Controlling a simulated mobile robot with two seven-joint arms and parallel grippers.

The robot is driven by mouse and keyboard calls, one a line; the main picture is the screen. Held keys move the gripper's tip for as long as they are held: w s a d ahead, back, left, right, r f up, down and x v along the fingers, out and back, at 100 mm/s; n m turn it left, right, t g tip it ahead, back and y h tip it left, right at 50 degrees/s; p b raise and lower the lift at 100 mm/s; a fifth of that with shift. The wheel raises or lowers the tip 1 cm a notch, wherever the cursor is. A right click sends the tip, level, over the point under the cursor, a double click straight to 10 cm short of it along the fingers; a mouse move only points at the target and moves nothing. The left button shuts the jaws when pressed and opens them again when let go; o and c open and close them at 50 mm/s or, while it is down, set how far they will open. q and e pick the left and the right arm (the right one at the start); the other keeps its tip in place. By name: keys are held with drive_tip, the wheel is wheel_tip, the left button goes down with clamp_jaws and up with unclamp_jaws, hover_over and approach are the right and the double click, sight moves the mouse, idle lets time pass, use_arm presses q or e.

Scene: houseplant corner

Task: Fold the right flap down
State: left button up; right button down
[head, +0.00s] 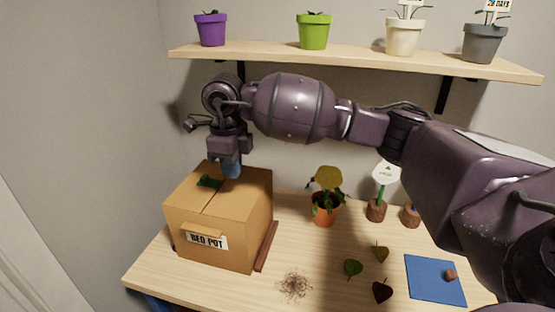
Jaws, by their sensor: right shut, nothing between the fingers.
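The cardboard box (221,240) with a "RED POT" label stands at the left of the table. Its right flap (246,190) looks flat across the right half of the top, right of a seam. A small green thing (209,181) shows at the left part of the top; I cannot tell if it lies on the box or pokes out. My right gripper (231,170) points down at the back of the box top, shut and empty, its blue fingertips at or just above the cardboard. I cannot tell if they touch. My left gripper is out of view.
A brown strip (266,247) lies along the box's right side. A potted plant (325,196), loose leaves (353,268), spilled soil (294,286) and a blue mat (435,279) are to the right. A shelf (350,58) with several pots hangs above my right arm.

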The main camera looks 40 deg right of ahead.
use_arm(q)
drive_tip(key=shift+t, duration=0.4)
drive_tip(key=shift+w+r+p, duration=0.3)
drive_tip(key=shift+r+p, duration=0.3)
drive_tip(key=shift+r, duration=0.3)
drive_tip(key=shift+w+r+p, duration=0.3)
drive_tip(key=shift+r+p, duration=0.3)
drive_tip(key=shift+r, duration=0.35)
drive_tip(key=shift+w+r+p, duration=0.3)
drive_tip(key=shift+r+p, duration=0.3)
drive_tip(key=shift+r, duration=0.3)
use_arm(e)
wheel_tip(320, 180, up, 9)
drive_tip(key=shift+f, duration=0.2)
